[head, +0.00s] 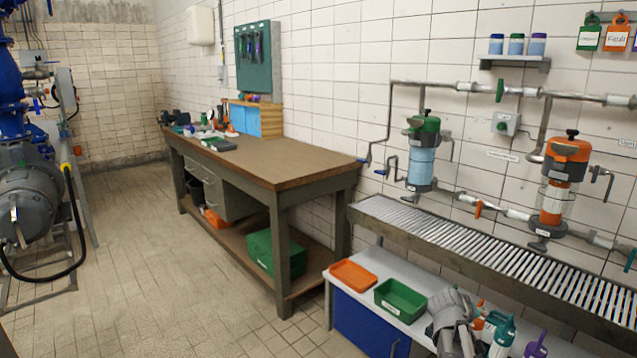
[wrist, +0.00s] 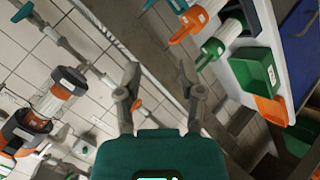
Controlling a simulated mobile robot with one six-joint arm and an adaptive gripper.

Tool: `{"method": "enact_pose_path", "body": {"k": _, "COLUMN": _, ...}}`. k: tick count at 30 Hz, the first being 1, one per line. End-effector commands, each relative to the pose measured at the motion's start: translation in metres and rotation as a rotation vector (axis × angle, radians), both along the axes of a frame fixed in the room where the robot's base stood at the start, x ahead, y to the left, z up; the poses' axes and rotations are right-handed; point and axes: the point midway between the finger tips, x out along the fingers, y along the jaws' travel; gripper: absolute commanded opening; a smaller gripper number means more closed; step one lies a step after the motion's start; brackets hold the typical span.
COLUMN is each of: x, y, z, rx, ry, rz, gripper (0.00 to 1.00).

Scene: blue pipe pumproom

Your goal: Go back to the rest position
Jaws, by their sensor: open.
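My gripper (head: 455,338) shows at the bottom right of the head view, in front of the low white shelf with bottles. In the wrist view its two fingers (wrist: 158,70) stand apart with nothing between them. The gripper is open and empty. No object is seen touching the fingers. Part of the arm lies beyond the bottom edge of the head view.
A low shelf (head: 409,327) holds an orange tray (head: 353,274), a green tray (head: 400,299) and several bottles close to my gripper. A metal grating (head: 500,255) runs behind, under green and orange filter units. The workbench (head: 270,165) stands left; floor (head: 160,260) beyond is clear.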

Motion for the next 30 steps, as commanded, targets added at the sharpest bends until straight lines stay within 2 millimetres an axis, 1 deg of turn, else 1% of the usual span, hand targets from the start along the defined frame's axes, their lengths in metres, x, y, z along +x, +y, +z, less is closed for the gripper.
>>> {"method": "enact_pose_path", "body": {"k": 1, "x": -0.011, "y": 0.020, "z": -0.009, "rx": 0.062, "ry": 0.019, "rz": -0.009, "gripper": 0.50}}
{"method": "enact_pose_path", "body": {"k": 5, "x": -0.035, "y": 0.071, "z": -0.034, "rx": 0.236, "ry": 0.085, "rz": -0.032, "gripper": 0.50}}
{"method": "enact_pose_path", "body": {"k": 9, "x": -0.063, "y": 0.128, "z": -0.055, "rx": 0.420, "ry": 0.177, "rz": -0.042, "gripper": 0.50}}
{"method": "enact_pose_path", "body": {"k": 12, "x": -0.082, "y": 0.162, "z": -0.064, "rx": 0.526, "ry": 0.241, "rz": -0.039, "gripper": 0.50}}
{"method": "enact_pose_path", "body": {"k": 15, "x": -0.097, "y": 0.189, "z": -0.070, "rx": 0.607, "ry": 0.296, "rz": -0.035, "gripper": 0.50}}
{"method": "enact_pose_path", "body": {"k": 21, "x": -0.124, "y": 0.231, "z": -0.075, "rx": 0.729, "ry": 0.389, "rz": -0.019, "gripper": 0.50}}
{"method": "enact_pose_path", "body": {"k": 27, "x": -0.149, "y": 0.265, "z": -0.077, "rx": 0.828, "ry": 0.477, "rz": 0.001, "gripper": 0.50}}
{"method": "enact_pose_path", "body": {"k": 28, "x": -0.146, "y": 0.263, "z": -0.070, "rx": 0.824, "ry": 0.473, "rz": -0.001, "gripper": 0.50}}
{"method": "enact_pose_path", "body": {"k": 30, "x": -0.145, "y": 0.262, "z": -0.063, "rx": 0.822, "ry": 0.471, "rz": -0.002, "gripper": 0.50}}
